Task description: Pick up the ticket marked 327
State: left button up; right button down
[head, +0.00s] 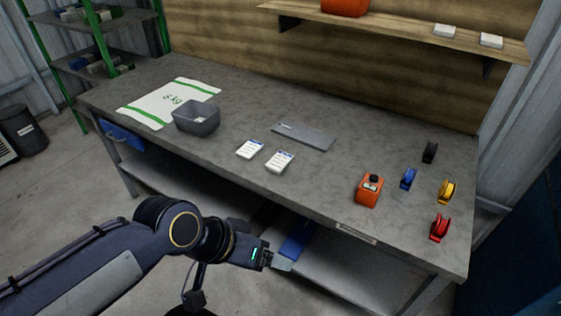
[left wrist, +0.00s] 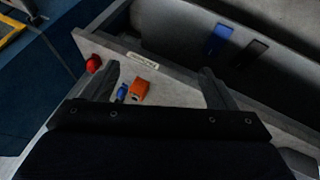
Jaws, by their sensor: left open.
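Two white tickets, a left one (head: 250,149) and a right one (head: 280,161), lie side by side on the grey workbench (head: 330,185). Their print is too small to read, so I cannot tell which is marked 327. My left gripper (head: 280,262) is in front of the bench's front edge, below and apart from the tickets. In the left wrist view its two fingers (left wrist: 162,84) are spread with nothing between them. No ticket can be made out in the left wrist view. My right gripper is not in view.
A grey bin (head: 197,124) with something pale inside stands by a white sack (head: 152,111). A flat grey plate (head: 303,136) lies behind the tickets. An orange device (head: 369,189) and several tape dispensers stand at the right. A wooden shelf (head: 385,25) hangs behind.

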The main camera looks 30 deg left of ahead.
aim_at(282, 160)
jog(key=i+j, duration=0.2)
jog(key=i+j+u, duration=0.1)
jog(key=u, duration=0.35)
jog(key=i+u, duration=0.25)
jog(key=u, duration=0.15)
jog(key=i+u, duration=0.15)
jog(key=u, duration=1.25)
